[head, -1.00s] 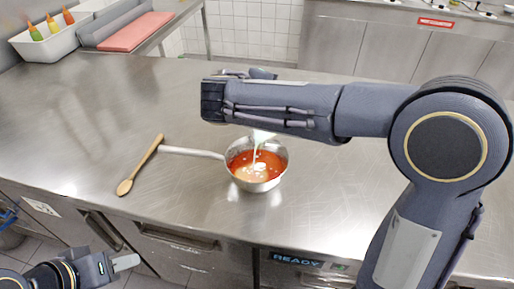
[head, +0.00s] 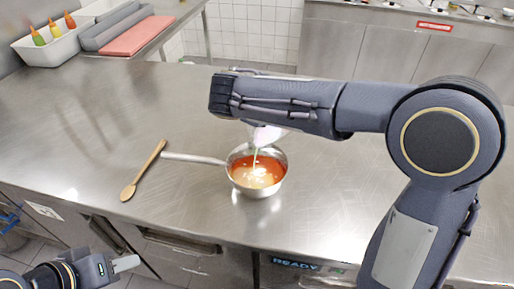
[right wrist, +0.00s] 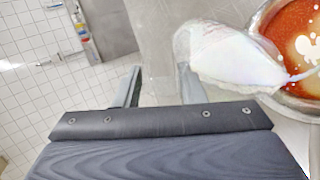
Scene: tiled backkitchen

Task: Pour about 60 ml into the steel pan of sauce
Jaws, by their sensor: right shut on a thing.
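The steel pan (head: 257,190) of red-orange sauce stands on the counter, its handle pointing left. A thin white stream (head: 254,161) falls into it, and a pale patch lies on the sauce. Above it, a tilted whitish container (head: 267,136) shows partly below my right arm. In the right wrist view the container (right wrist: 228,55) is translucent white, its pouring end over the pan (right wrist: 290,95). My right gripper (right wrist: 158,85) is shut on the container; its grip point is not clearly seen. My left gripper (head: 124,263) is low at the left, away from the pan; its opening is unclear.
A wooden spoon (head: 143,171) lies left of the pan, near its handle. A white bin with squeeze bottles (head: 50,43) and a red board (head: 138,33) are at the back left. The counter (head: 90,110) is otherwise mostly clear.

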